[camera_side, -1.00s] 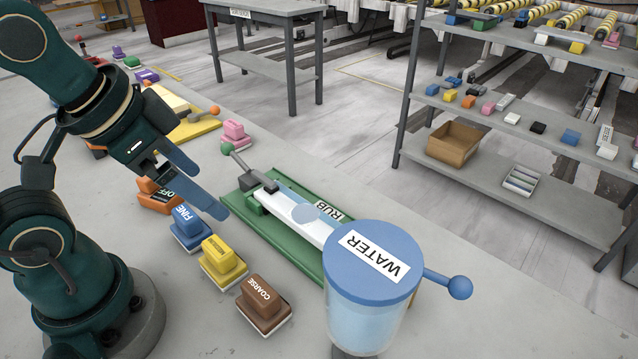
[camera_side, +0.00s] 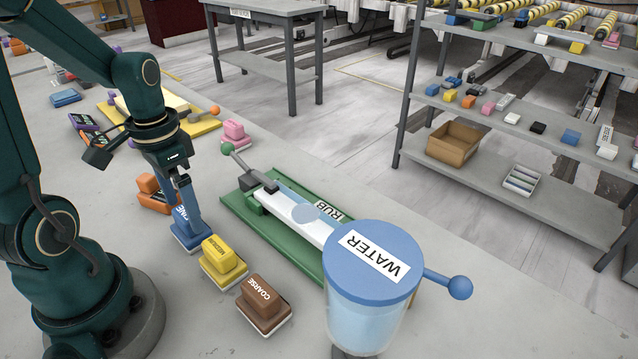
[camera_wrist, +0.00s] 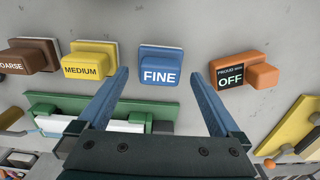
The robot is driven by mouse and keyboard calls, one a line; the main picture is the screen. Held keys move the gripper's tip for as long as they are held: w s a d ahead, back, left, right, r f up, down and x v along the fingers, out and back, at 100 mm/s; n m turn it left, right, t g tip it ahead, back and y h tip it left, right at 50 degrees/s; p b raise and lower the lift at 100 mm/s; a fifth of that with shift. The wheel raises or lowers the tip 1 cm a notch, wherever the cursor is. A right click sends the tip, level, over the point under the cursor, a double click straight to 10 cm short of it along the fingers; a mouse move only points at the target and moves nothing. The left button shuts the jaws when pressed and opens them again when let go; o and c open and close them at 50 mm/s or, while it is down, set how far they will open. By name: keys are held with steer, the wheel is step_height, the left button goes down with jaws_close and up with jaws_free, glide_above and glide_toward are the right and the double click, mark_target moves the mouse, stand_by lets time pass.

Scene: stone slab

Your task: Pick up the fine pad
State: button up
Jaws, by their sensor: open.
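The fine pad (camera_wrist: 160,64) is a blue block with a white FINE label and a pale base. In the side view the fine pad (camera_side: 181,243) sits on the stone slab, partly hidden behind my gripper's fingers. My gripper (camera_side: 190,222) points down over it. In the wrist view my gripper (camera_wrist: 164,75) is open, with one blue finger to the left of the pad and the other to its right. Nothing is held.
The yellow medium pad (camera_side: 224,257) and brown coarse pad (camera_side: 264,299) stand in a row beside it. An orange switch block marked OFF (camera_wrist: 245,73) is on the other side. A green rubbing stand (camera_side: 275,236) and a water jar (camera_side: 372,285) lie to the right.

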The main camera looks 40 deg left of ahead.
steer(key=shift+f, duration=1.1)
steer(key=c, duration=1.5)
steer(key=shift+c, duration=0.2)
steer(key=shift+r, duration=0.1)
